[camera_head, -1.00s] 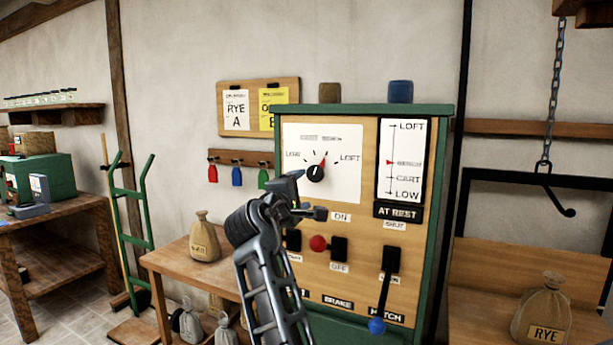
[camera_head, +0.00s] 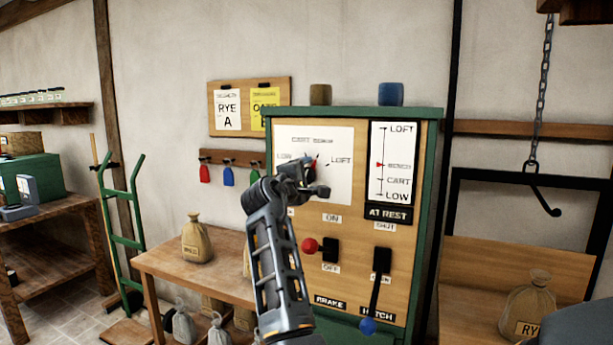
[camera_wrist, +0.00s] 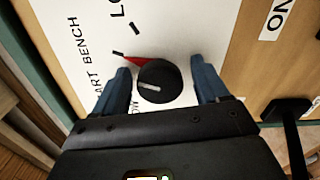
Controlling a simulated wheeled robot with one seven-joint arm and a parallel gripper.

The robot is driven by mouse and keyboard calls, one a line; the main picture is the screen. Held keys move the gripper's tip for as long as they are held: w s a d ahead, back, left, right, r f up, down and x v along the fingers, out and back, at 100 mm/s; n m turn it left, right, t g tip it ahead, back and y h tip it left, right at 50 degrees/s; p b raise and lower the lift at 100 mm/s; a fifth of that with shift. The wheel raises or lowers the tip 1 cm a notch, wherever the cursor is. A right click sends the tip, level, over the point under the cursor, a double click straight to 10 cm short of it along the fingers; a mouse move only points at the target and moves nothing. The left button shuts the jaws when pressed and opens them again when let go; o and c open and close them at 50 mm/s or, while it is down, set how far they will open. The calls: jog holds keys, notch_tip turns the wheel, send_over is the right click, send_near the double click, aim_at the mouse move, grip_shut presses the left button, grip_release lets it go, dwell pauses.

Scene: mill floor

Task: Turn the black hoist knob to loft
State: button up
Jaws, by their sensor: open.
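The black hoist knob (camera_wrist: 158,82) is round with a pale line on its face and a red pointer. It sits on a white dial plate (camera_head: 338,187). In the wrist view the pointer aims up-left, toward the BENCH side, short of the partly seen LOFT label. My gripper (camera_wrist: 161,80) is open, with one blue finger on each side of the knob. A small gap seems to show on each side; contact is not clear. In the head view my gripper (camera_head: 308,176) covers most of the knob, and the red pointer tip shows above it.
The green-edged panel also holds a level scale (camera_head: 394,160) with its red marker at BENCH, an AT REST sign (camera_head: 389,214), a red-knobbed brake lever (camera_head: 326,247) and a blue-knobbed hatch lever (camera_head: 378,290). A hook (camera_head: 543,190) hangs at right.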

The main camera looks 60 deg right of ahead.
jog(key=c, duration=1.1)
jog(key=shift+o, duration=0.2)
jog(key=shift+f, duration=0.1)
jog(key=shift+m+b, duration=0.4)
jog(key=shift+b, duration=0.05)
jog(key=m+b, duration=0.2)
jog(key=shift+f+m, duration=0.2)
jog(key=shift+m, duration=0.1)
jog(key=shift+r+m+b, duration=0.1)
jog(key=shift+m+b, duration=1.9)
jog(key=shift+m, duration=0.2)
jog(key=o, duration=1.1)
jog(key=shift+r, duration=0.15)
jog(key=shift+c, duration=0.2)
